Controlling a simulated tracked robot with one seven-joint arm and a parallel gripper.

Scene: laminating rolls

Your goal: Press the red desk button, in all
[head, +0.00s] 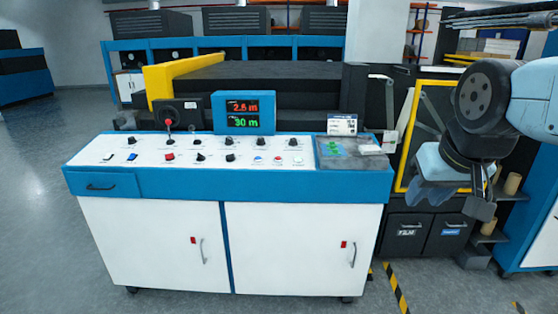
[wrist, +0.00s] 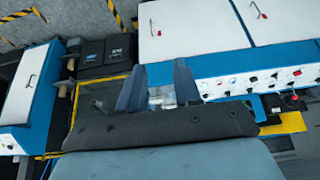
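The control desk (head: 140,187) has a blue front edge and a white sloping top. Two red controls show on the top: a larger red one (head: 169,157) at the left and a small round red button (head: 278,160) towards the right, between a blue and a white-green button. Which one is the red desk button I cannot tell. In the wrist view the desk (wrist: 240,78) lies to the right, with small red spots on its top. My gripper (head: 458,200) hangs right of the desk, apart from it. In the wrist view its two fingers (wrist: 158,80) are spread and empty.
A display (head: 243,112) with red and green digits stands at the desk's back edge. A joystick (head: 169,123) stands left of it. A grey tray (head: 352,160) is at the desk's right end. A yellow-framed machine (head: 403,140) and dark bins (head: 407,232) are near my arm.

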